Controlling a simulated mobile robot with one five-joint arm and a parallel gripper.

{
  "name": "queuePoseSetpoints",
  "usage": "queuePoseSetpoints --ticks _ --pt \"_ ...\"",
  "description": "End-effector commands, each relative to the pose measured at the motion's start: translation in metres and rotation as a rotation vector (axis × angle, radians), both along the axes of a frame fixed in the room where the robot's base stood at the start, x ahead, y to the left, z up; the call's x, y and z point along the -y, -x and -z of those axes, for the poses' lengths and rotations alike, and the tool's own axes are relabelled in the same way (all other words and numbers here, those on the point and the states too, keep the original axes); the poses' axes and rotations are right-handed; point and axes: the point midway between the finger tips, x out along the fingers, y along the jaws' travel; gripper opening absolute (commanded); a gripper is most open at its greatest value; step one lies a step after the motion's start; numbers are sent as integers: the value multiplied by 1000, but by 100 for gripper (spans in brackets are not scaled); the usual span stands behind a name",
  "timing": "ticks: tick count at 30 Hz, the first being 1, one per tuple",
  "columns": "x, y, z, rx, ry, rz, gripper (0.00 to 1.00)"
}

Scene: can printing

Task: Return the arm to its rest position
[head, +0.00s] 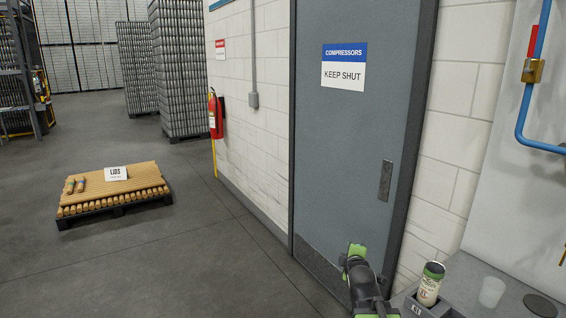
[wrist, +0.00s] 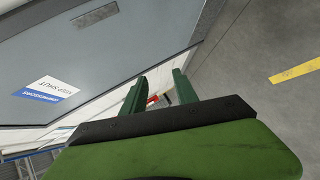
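My gripper (head: 357,249) shows at the bottom of the head view, in front of the grey door and left of the bench. In the wrist view its two green fingers (wrist: 159,78) stand apart with nothing held between them. The arm is bent and its dark links run down to the bottom edge of the head view. My gripper touches nothing that I can see. The lower arm and base are hidden.
A bench at lower right carries a printed can (head: 429,284) in a dark holder, a translucent cup (head: 492,292) and a dark disc (head: 540,305). The compressor door (head: 350,140) is shut. A pallet of lids (head: 115,190) stands left. Floor between is clear.

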Motion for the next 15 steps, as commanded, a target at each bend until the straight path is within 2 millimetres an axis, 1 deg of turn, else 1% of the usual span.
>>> queuePoseSetpoints --ticks 1,2,3,5,6,8,9,12,13,15 --pt "-30 13 28 -116 -129 27 35" --pt "-43 25 47 -200 -216 66 35" --pt "-56 45 72 -320 -336 141 35" --pt "-60 82 104 -492 -500 301 35" --pt "-61 108 120 -595 -590 421 35" --pt "-66 146 136 -730 -699 600 35" --pt "-68 168 142 -801 -751 715 35" --pt "-72 210 148 -907 -827 963 35" --pt "-72 216 148 -918 -840 1014 35" --pt "-74 222 148 -917 -862 1083 35"
